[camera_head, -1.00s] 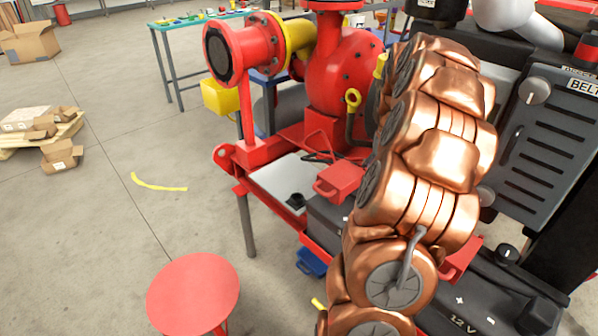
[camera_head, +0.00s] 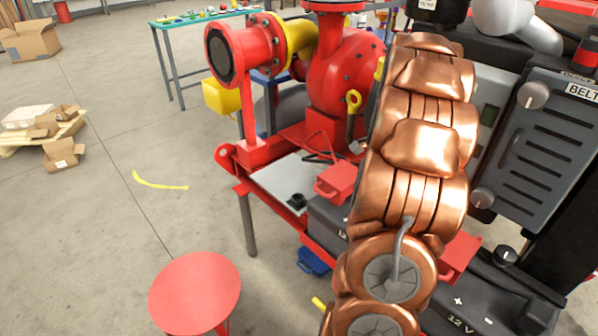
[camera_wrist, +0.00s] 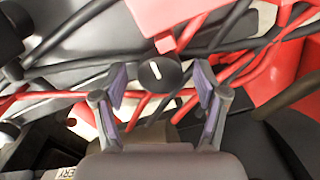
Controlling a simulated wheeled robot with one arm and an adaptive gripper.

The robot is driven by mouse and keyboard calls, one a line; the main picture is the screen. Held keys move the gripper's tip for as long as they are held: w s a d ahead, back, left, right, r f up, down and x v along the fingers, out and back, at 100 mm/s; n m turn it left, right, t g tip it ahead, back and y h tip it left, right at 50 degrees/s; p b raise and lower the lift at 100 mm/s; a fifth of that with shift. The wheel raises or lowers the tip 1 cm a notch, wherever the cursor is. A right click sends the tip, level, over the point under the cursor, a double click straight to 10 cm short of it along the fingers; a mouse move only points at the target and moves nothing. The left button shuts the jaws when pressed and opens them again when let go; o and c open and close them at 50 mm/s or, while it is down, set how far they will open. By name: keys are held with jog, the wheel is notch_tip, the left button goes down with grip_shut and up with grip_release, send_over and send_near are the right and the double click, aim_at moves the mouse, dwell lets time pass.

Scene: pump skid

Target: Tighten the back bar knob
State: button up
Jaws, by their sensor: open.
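In the wrist view, a round black knob (camera_wrist: 168,80) with a white line on its face shows ahead of my gripper. My gripper (camera_wrist: 160,88) is open, with one finger at the left and one at the right of the knob. I see no clear contact; the depth gap cannot be told. Red and black cables run behind the knob. In the head view my copper arm covers the gripper and this knob. Another black knob (camera_head: 505,256) stands on the dark battery at the lower right.
A red cover (camera_wrist: 165,18) and thick cables crowd the knob in the wrist view. The red pump (camera_head: 345,75), grey belt panel (camera_head: 545,145) and battery (camera_head: 480,300) surround my arm.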

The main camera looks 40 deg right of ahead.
jog(key=shift+r+m, duration=0.3)
jog(key=shift+r, duration=0.05)
notch_tip(320, 180, up, 7)
jog(key=shift+r, duration=0.1)
jog(key=w+a+r+n+p, duration=0.1)
jog(key=a+n, duration=0.1)
jog(key=a, duration=0.3)
jog(key=w+a+r+n+p, duration=0.1)
jog(key=a+r+n, duration=0.1)
jog(key=a, duration=0.2)
jog(key=w+a+r+n+p, duration=0.1)
jog(key=a+n, duration=0.1)
jog(key=a, duration=0.3)
jog(key=shift+w+a+r, duration=0.15)
jog(key=shift+a+r, duration=0.05)
jog(key=shift+a, duration=0.1)
jog(key=s+a+r+n+p, duration=0.1)
jog(key=a+n+p, duration=0.1)
jog(key=a, duration=0.5)
jog(key=s+a+r+n+p, duration=0.1)
jog(key=a+n, duration=0.3)
jog(key=a, duration=0.2)
jog(key=shift+s+a+r+g+p, duration=0.35)
jog(key=shift+r+g+p, duration=0.05)
